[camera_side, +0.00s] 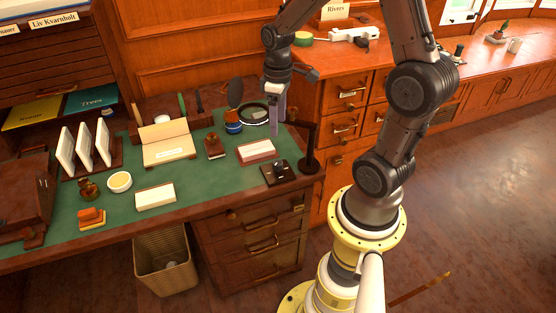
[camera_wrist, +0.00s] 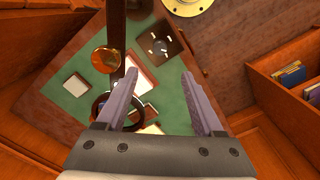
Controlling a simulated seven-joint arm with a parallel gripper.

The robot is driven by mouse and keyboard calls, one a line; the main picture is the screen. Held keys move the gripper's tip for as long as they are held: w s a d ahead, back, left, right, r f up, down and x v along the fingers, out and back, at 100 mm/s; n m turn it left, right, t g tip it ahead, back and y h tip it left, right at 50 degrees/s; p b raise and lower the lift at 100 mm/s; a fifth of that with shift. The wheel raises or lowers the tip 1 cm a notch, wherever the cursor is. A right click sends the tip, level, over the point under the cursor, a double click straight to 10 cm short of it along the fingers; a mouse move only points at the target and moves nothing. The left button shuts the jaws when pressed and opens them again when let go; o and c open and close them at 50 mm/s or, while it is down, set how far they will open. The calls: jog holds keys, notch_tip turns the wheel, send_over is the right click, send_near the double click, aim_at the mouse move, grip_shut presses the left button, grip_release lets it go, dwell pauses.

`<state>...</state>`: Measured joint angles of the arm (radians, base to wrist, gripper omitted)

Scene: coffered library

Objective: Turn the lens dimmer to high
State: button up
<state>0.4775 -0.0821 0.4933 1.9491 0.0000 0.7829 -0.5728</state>
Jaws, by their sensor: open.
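The lens dimmer looks to be the small dark square box (camera_side: 277,172) with a raised knob, on the front right corner of the green-topped desk. In the wrist view the dark box (camera_wrist: 160,42) shows pale marks around its knob; I cannot tell the knob's setting. My gripper (camera_side: 277,130) has pale purple fingers and hangs above the desk, behind the box and apart from it. In the wrist view my gripper (camera_wrist: 158,76) is open and empty, with the box beyond its fingertips. The round dark-rimmed lens (camera_side: 253,113) is at the desk's back right.
A dark upright stand (camera_side: 310,150) rises just right of the box, close to my gripper. A white-and-red block (camera_side: 256,151) lies behind-left of the box. Wooden drawers (camera_side: 343,95) flank the desk.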

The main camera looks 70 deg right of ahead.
aim_at(278, 162)
notch_tip(278, 162, down, 15)
jog(key=shift+r, duration=0.1)
dwell(0.5)
grip_shut()
